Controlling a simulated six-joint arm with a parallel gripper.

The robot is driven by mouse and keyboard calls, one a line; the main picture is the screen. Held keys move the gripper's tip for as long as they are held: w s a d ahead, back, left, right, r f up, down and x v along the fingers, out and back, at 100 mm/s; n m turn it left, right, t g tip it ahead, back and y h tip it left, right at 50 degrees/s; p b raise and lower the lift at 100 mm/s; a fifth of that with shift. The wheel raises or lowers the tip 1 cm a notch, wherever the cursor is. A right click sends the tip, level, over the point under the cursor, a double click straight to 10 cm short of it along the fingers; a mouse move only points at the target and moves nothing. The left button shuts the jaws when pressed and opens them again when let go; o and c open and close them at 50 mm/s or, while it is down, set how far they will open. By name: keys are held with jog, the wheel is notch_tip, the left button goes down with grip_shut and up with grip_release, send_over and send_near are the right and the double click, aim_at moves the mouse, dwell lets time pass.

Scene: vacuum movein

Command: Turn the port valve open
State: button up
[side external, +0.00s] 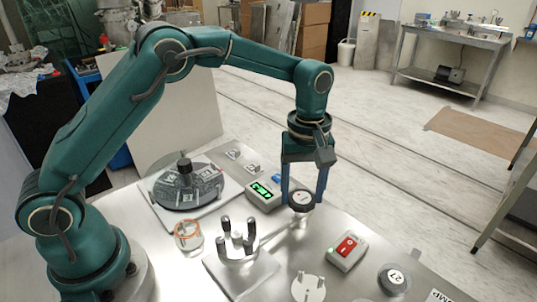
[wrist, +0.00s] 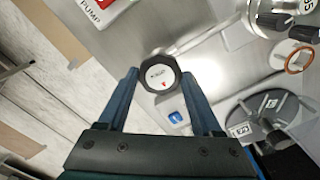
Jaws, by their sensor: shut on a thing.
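The port valve knob (side external: 301,199) is round and black-rimmed with a pale top, near the back edge of the steel table. In the wrist view the knob (wrist: 160,74) shows a faceted dark rim and a white face with small print and a red triangle mark. My gripper (side external: 304,192) points straight down over it, with its blue fingers on either side of the rim. The gripper (wrist: 160,78) is shut on the knob in the wrist view too. The print is too small to read, and the valve body under the knob is mostly hidden.
A box with a green display (side external: 264,195) stands close left of the knob. A dark rotary disc (side external: 178,190), an orange ring (side external: 188,235), a stand with black posts (side external: 238,243), a red switch box (side external: 346,248) and a knob marked 27 (side external: 393,279) are nearby.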

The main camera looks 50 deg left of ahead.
aim_at(302, 197)
jog(key=shift+r, duration=0.1)
dwell(0.3)
jog(key=o, duration=1.4)
jog(key=shift+c, duration=0.2)
jog(key=shift+r, duration=2.5)
